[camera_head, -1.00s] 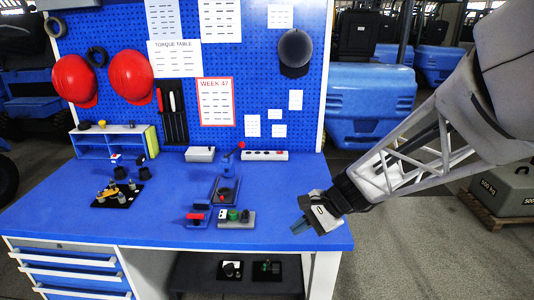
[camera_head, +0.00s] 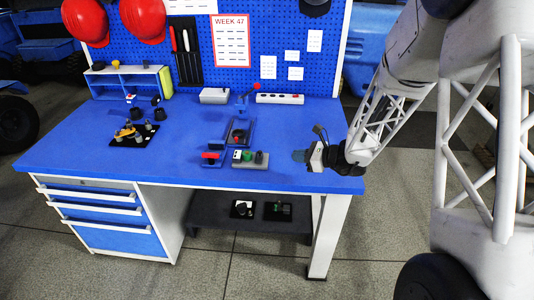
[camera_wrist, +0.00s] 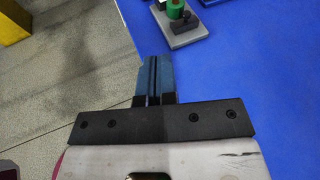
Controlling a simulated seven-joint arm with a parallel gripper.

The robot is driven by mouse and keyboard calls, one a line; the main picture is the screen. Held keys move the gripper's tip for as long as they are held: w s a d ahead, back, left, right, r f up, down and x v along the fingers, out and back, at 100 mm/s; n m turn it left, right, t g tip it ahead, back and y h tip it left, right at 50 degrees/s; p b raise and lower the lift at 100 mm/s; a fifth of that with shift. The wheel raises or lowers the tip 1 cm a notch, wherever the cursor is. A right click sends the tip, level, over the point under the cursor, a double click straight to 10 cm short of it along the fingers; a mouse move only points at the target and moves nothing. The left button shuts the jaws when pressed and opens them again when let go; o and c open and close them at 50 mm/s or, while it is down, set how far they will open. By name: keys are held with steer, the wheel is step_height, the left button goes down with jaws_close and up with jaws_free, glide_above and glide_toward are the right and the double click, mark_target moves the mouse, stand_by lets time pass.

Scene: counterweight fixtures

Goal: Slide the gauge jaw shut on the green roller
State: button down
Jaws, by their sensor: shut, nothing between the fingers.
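The green roller (camera_head: 246,155) stands on a small grey base (camera_head: 250,164) near the front right of the bench. Dark pieces sit beside it on the base; I cannot tell which is the gauge jaw. In the wrist view the green roller (camera_wrist: 175,8) is cut by the top edge, with a black block (camera_wrist: 186,25) beside it on the grey base (camera_wrist: 190,38). My gripper (camera_head: 299,156) is over the right end of the bench, right of the base and apart from it. Its blue fingers (camera_wrist: 154,65) are shut and empty in the wrist view.
A red-topped fixture (camera_head: 211,157) stands left of the base, and a dark tray fixture (camera_head: 238,134) stands behind it. A black plate with small parts (camera_head: 134,134) lies at the left. The blue bench top (camera_head: 190,165) is bare in front. A lower shelf (camera_head: 215,228) holds two dark plates.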

mark_target(259, 158)
steer(key=w+f, duration=0.1)
steer(key=w+f+m+t, duration=0.1)
steer(key=w+f+m, duration=0.1)
steer(key=shift+w+d+f+t, duration=0.15)
steer(key=shift+d+f+t, duration=0.2)
steer(key=shift+t, duration=0.05)
steer(key=shift+a, duration=0.1)
steer(key=shift+x, duration=6.9)
steer(key=shift+a, duration=0.15)
steer(key=shift+a, duration=1.55)
steer(key=shift+r, duration=0.1)
steer(key=shift+m, duration=0.3)
steer(key=v, duration=1.5)
steer(key=shift+w+d+f, duration=0.25)
steer(key=shift+d, duration=0.15)
